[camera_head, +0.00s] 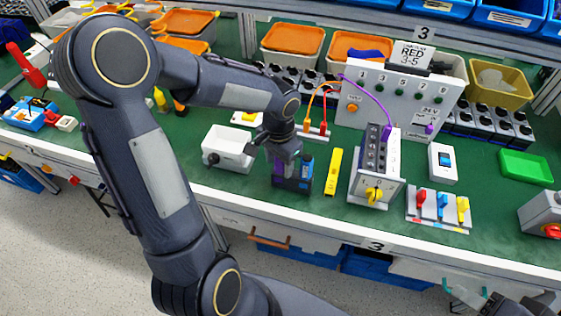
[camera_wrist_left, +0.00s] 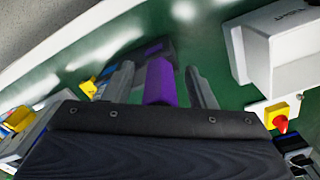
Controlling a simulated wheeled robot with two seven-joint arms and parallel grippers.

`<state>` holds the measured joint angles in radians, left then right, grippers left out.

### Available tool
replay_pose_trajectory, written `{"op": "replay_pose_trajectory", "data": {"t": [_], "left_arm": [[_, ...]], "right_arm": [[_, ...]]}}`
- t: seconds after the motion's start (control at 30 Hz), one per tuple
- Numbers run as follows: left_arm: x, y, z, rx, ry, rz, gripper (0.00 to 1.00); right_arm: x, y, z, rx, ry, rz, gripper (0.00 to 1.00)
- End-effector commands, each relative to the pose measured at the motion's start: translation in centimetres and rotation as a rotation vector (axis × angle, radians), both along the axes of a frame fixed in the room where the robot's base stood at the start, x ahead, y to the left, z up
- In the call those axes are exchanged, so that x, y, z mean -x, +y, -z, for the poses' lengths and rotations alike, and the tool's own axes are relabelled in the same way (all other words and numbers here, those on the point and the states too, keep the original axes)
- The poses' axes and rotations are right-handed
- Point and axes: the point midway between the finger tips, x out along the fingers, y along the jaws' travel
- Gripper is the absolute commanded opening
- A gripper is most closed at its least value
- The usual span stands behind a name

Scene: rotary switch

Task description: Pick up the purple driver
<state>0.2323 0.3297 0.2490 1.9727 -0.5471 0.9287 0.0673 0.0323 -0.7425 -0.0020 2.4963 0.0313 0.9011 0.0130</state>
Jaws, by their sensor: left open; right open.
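The purple driver (camera_wrist_left: 160,82) shows in the left wrist view as a purple handle between the two fingers of my left gripper (camera_wrist_left: 158,72). The fingers stand apart on either side of it, with gaps visible. In the head view my left gripper (camera_head: 282,160) points down over a dark holder (camera_head: 291,184) on the green bench, and the driver is mostly hidden there by the gripper. My right gripper (camera_head: 466,297) is only partly in view at the lower right edge, open, low in front of the bench and away from the driver.
A white bin (camera_head: 229,149) stands close left of my left gripper. A yellow block (camera_head: 333,171) and a switch box with a yellow knob (camera_head: 374,180) stand to its right. A grey panel (camera_head: 398,98) with cables rises behind. A green tray (camera_head: 526,167) lies far right.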

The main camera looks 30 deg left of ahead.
Motion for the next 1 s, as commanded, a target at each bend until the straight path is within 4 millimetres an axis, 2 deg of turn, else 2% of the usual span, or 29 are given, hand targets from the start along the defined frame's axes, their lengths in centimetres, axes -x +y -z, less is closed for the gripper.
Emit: {"op": "replay_pose_trajectory", "data": {"t": [0.1,0.3,0.67,0.9,1.0], "left_arm": [[0.00,0.00,0.65,0.000,-0.001,0.000,0.51],[-0.01,0.01,0.64,0.000,-0.002,0.000,0.51],[-0.01,0.01,0.61,0.000,-0.002,0.000,0.04],[-0.03,0.01,0.48,0.000,-0.002,0.000,0.01],[-0.07,0.02,-0.31,-0.001,-0.004,-0.001,0.01]], "right_arm": [[0.00,0.00,0.04,0.000,0.000,0.000,0.50],[0.00,0.00,0.04,0.000,0.000,0.000,0.50],[0.00,0.00,0.04,0.000,0.000,0.000,0.50],[0.00,0.00,0.02,0.000,0.000,0.000,0.50],[0.00,0.00,-0.06,0.000,0.000,0.000,0.50]]}}
